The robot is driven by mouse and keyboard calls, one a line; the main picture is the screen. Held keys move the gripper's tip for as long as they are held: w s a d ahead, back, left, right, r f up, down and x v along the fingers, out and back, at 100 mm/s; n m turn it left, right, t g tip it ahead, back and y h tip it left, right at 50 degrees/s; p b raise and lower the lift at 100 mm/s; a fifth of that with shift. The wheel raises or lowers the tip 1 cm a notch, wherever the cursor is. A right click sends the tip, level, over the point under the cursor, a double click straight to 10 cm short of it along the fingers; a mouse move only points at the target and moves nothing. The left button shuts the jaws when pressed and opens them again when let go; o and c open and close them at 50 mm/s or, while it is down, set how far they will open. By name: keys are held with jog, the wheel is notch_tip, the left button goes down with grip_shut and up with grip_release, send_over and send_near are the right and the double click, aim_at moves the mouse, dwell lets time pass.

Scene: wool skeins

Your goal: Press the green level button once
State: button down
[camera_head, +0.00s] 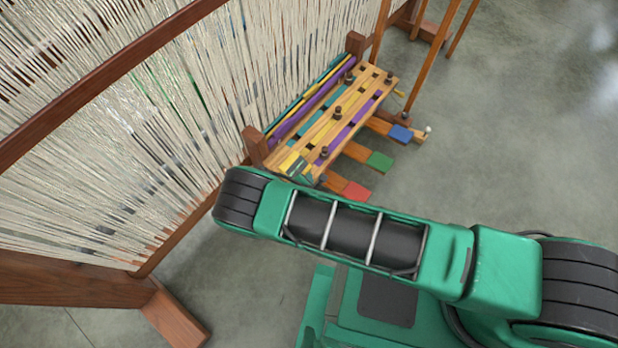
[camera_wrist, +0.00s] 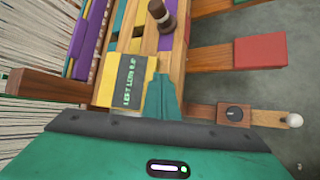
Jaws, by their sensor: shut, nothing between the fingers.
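The green pad (camera_head: 380,160) is at the end of a wooden bar on the right side of the wooden loom frame, between a red pad (camera_head: 356,191) and a blue pad (camera_head: 401,133). The red pad (camera_wrist: 260,51) shows at upper right there; the green pad is outside that view.
Dark pegs (camera_head: 337,112) stand up from the slatted frame. A tall loom with pale threads (camera_head: 120,130) rises on the left. The floor (camera_head: 510,130) right of the pads is clear.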

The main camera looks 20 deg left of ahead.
jog(key=shift+r, duration=0.85)
jog(key=shift+r, duration=0.1)
jog(key=shift+r, duration=2.4)
